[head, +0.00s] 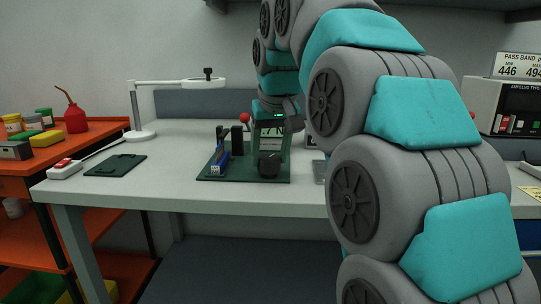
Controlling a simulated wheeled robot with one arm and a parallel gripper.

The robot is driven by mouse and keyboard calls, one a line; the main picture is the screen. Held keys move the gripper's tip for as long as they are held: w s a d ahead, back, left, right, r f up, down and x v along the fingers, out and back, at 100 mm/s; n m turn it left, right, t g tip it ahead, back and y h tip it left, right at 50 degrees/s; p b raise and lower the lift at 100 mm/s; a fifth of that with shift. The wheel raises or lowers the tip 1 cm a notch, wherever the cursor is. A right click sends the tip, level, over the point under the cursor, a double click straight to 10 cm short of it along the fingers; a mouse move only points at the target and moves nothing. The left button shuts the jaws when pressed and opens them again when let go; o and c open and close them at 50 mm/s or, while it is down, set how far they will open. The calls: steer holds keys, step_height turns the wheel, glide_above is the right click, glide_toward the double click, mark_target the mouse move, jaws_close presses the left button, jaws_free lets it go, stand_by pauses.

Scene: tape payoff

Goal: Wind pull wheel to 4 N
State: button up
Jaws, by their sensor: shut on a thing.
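A dark green fixture board (213,177) lies on the grey-white bench. On it stand black blocks, a blue part (219,160), a green upright frame with a small green-lit display (280,116), and a round black knob or wheel (269,166) at the front. I cannot tell whether this is the pull wheel. A red ball (244,118) shows left of the frame top. My gripper (270,107) reaches down from above to the frame top. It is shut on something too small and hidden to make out.
My arm covers the right middle of the view. A white lamp (143,134), a dark mat (116,165) and a white switch box (65,169) are at the bench's left. An orange cart (104,128) with a red oil can (75,122) stands further left. An instrument (506,105) sits right.

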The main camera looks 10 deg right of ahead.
steer(key=m+h, duration=0.1)
steer(key=m, duration=0.3)
steer(key=shift+a+h, duration=0.1)
steer(key=shift+h, duration=0.3)
steer(key=shift+w+a+m+g+h, duration=0.1)
steer(key=shift+m+g+h, duration=0.4)
steer(key=shift+m, duration=1.4)
steer(key=o, duration=1.4)
steer(key=shift+c, duration=0.2)
steer(key=shift+p, duration=0.3)
